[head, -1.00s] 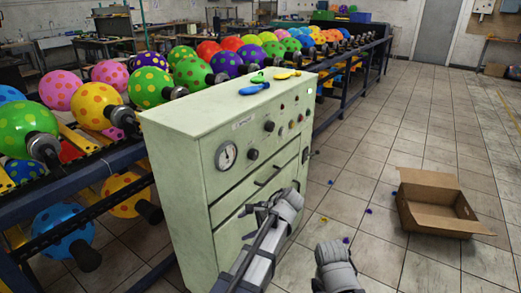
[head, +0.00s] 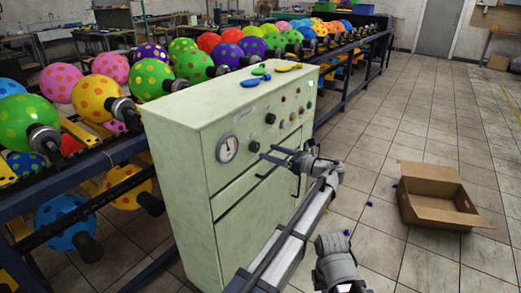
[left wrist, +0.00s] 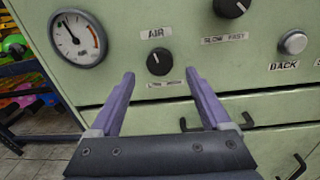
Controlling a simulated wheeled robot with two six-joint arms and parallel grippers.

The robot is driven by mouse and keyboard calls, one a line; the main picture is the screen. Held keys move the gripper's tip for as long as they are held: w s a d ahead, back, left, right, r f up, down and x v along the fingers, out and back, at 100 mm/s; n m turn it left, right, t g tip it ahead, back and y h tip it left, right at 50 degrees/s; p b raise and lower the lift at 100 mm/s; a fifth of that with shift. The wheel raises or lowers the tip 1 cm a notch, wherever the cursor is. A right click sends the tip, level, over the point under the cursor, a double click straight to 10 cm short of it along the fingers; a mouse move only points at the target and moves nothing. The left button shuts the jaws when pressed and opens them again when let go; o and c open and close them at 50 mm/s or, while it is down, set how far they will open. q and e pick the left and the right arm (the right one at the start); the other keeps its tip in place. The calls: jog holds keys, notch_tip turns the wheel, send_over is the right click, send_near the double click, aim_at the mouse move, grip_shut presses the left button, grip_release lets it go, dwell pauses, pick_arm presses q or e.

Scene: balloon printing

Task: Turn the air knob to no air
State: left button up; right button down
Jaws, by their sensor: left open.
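The air knob (left wrist: 159,61) is a small round black knob under an "AIR" label on the pale green cabinet's front panel. It also shows in the head view (head: 254,146). My left gripper (left wrist: 160,75) is open and empty, facing the panel, with its two purple fingers to the left and right of the knob. The fingertips appear just short of and slightly below it. Whether they touch the panel cannot be told. In the head view, my left gripper (head: 267,153) points at the panel near the knob.
A pressure gauge (left wrist: 77,39) is left of the knob; a larger black knob (left wrist: 231,6) and a silver button (left wrist: 293,42) are right. Drawer handles stick out below. A balloon rack (head: 60,190) stands left; an open cardboard box (head: 437,204) lies on the floor.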

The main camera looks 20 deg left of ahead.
aim_at(257, 148)
pick_arm(q)
jog(key=shift+x, duration=2.5)
jog(key=shift+c, duration=0.3)
grip_shut()
